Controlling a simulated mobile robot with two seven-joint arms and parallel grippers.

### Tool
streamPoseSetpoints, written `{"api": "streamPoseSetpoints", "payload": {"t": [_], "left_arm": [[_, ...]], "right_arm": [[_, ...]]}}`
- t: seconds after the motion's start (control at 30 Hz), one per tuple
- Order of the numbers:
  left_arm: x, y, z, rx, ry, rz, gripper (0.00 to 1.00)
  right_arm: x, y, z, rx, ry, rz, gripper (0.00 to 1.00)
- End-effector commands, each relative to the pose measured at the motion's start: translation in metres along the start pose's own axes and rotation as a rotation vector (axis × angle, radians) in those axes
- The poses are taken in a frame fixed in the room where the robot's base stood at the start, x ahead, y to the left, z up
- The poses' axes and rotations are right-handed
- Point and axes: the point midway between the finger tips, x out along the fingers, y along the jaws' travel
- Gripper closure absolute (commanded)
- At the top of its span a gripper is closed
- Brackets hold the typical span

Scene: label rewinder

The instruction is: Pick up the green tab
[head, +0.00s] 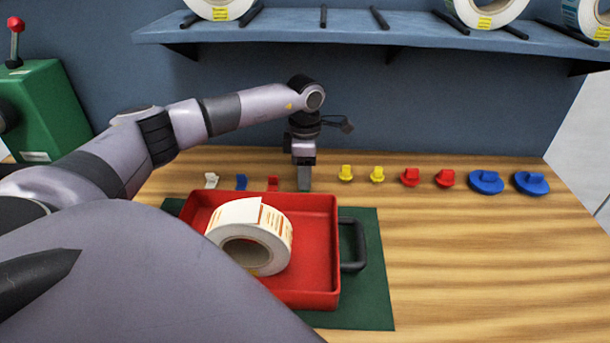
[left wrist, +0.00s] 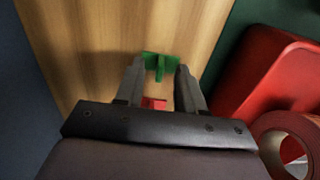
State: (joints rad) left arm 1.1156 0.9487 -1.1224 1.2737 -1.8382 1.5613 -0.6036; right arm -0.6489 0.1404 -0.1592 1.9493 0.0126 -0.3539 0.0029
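The green tab (left wrist: 160,66) lies on the wooden table, seen in the left wrist view just at the fingertips of my left gripper (left wrist: 159,82). Its upright fin is between the two fingers, with a gap on each side. In the head view my left gripper (head: 304,184) points straight down at the row of tabs and hides the green tab. The gripper is open and holds nothing. My right gripper is not in view.
A red tab (head: 272,184) is close beside my left gripper, then blue (head: 241,182) and white (head: 211,180) tabs. Yellow pegs (head: 346,173) stand to the right. A red tray (head: 323,240) with a label roll (head: 277,224) is in front. A shelf (head: 340,28) hangs above.

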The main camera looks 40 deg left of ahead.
Motion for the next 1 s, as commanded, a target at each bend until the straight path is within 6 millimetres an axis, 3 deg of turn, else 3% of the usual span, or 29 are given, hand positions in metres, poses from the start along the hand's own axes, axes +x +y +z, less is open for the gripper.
{"api": "streamPoseSetpoints", "payload": {"t": [0.3,0.4,0.43,0.83,1.0], "left_arm": [[0.006,0.000,0.000,0.000,0.000,0.001,0.62],[0.006,0.000,0.000,0.000,0.000,0.001,0.94],[0.006,0.000,0.000,0.000,0.000,0.001,1.00],[0.005,0.000,0.000,0.000,-0.001,0.001,1.00],[-0.006,0.000,0.001,0.000,-0.003,0.002,1.00]], "right_arm": [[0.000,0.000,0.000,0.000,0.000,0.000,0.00],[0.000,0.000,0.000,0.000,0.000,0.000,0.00],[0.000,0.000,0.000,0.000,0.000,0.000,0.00],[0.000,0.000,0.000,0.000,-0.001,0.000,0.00],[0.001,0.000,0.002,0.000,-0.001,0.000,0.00]]}}
